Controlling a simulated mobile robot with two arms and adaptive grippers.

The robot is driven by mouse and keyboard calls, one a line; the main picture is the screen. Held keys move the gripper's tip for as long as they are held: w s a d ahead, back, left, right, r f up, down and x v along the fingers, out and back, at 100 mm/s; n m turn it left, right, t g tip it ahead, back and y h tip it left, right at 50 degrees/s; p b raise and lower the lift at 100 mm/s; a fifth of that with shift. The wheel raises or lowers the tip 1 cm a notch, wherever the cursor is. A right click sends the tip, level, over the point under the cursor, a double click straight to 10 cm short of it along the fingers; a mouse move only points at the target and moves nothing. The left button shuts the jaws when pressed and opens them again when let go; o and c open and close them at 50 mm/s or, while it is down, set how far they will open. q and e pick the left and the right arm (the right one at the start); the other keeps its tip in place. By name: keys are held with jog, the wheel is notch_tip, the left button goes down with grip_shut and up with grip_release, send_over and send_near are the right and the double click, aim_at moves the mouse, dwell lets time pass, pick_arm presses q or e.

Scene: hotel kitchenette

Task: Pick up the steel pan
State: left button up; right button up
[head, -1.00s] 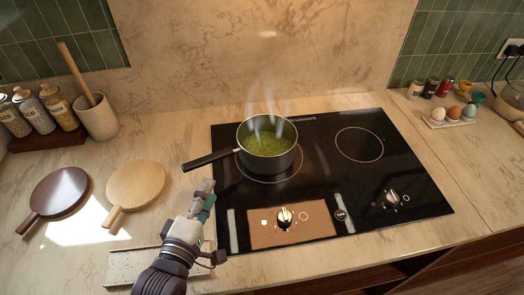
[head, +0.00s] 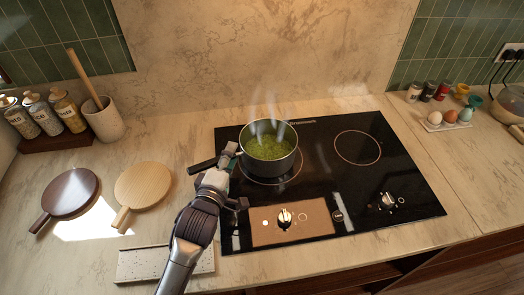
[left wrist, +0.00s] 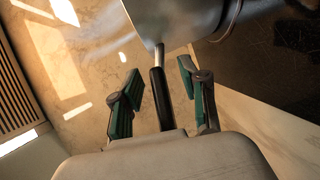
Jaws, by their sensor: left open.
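The steel pan (head: 270,150) stands on the left rear ring of the black cooktop, with steaming green food in it. Its black handle (head: 203,166) points left, partly hidden behind my left gripper (head: 230,158). In the left wrist view the black handle (left wrist: 159,97) lies between the two open teal-padded fingers of my left gripper (left wrist: 157,95). The pan's steel side (left wrist: 185,15) is at the top of that view. My right gripper is not in view.
The cooktop (head: 400,165) has knobs at its front. Left of it lie a light wooden board (head: 142,185) and a dark round board (head: 68,192). A speckled tray (head: 135,265) is under my left arm. Jars and a utensil crock (head: 103,120) stand at the back left.

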pick_arm(q)
jog(key=shift+s, duration=0.15)
jog(key=shift+c, duration=1.1)
grip_shut()
jog(key=shift+r, duration=0.3)
